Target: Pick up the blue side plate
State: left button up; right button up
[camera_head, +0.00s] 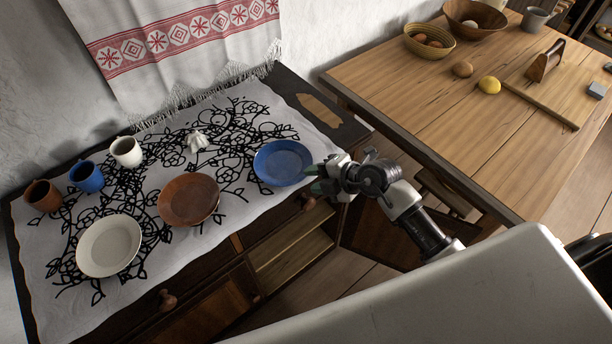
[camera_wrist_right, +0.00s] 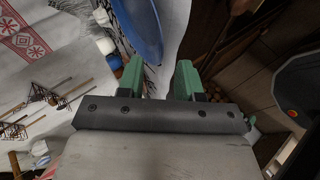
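The blue side plate (camera_head: 282,162) lies flat on the patterned white cloth, at the right end of the row of dishes in the head view. My right gripper (camera_head: 316,178) is at the plate's right edge. In the right wrist view, its green fingers (camera_wrist_right: 159,68) are apart, with a clear gap between them. The blue plate (camera_wrist_right: 140,25) shows there at the top, seen steeply, its near rim close to the gap. I cannot tell whether the fingers touch it. My left gripper is in neither view.
A brown plate (camera_head: 188,200) and a cream plate (camera_head: 108,246) lie left of the blue one. Brown, blue and white cups (camera_head: 126,152) and a small white object (camera_head: 197,141) stand behind. A wooden table (camera_head: 440,90) with bowls is at right.

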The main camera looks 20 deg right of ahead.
aim_at(301, 179)
jog(key=shift+x, duration=2.15)
grip_shut()
